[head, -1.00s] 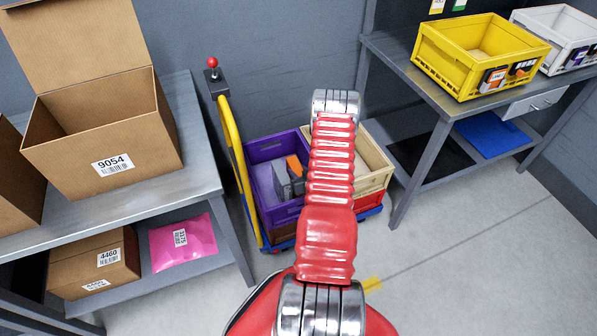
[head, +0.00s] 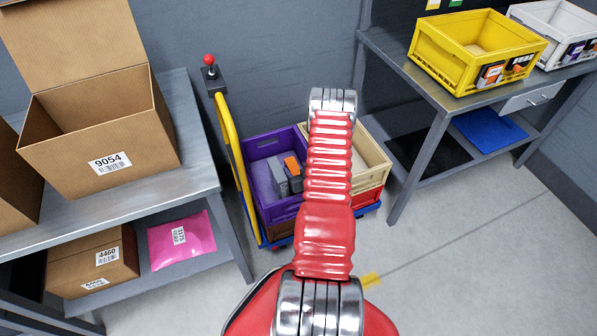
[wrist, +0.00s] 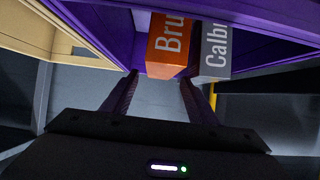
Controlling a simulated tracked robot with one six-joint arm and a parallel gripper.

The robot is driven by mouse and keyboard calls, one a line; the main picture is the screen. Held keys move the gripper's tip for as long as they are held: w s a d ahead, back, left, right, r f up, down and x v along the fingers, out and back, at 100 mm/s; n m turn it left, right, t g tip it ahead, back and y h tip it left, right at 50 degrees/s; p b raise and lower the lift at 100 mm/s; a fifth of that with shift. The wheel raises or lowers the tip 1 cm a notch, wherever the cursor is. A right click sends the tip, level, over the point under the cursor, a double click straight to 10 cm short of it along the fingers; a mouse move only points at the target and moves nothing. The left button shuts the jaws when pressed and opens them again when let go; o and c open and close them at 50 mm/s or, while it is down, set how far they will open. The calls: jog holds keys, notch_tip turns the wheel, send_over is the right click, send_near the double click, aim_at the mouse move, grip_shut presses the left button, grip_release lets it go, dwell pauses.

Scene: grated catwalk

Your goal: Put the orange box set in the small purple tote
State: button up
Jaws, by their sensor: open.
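A purple tote (head: 264,149) stands on the trolley in the head view, partly hidden behind my red arm. It is the only purple tote in view. The orange box (head: 291,162) shows as an orange patch inside it, beside a grey box (head: 278,179). My gripper (wrist: 159,77) is open and empty, fingertips near the orange box's close end. Whether they touch it is unclear. The head view hides my gripper behind the arm.
A cream tote (head: 371,162) sits over a red one (head: 366,198), right of the purple tote. The trolley's yellow handle (head: 236,165) rises at left. An open carton (head: 105,150) stands on the left bench; a yellow crate (head: 447,62) stands on the right table. Floor is clear at right.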

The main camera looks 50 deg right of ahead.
jog(key=shift+r, duration=0.4)
jog(key=shift+s+r, duration=0.15)
jog(key=shift+r, duration=0.15)
jog(key=v, duration=1.1)
jog(key=shift+s+a, duration=0.25)
jog(key=shift+s, duration=0.05)
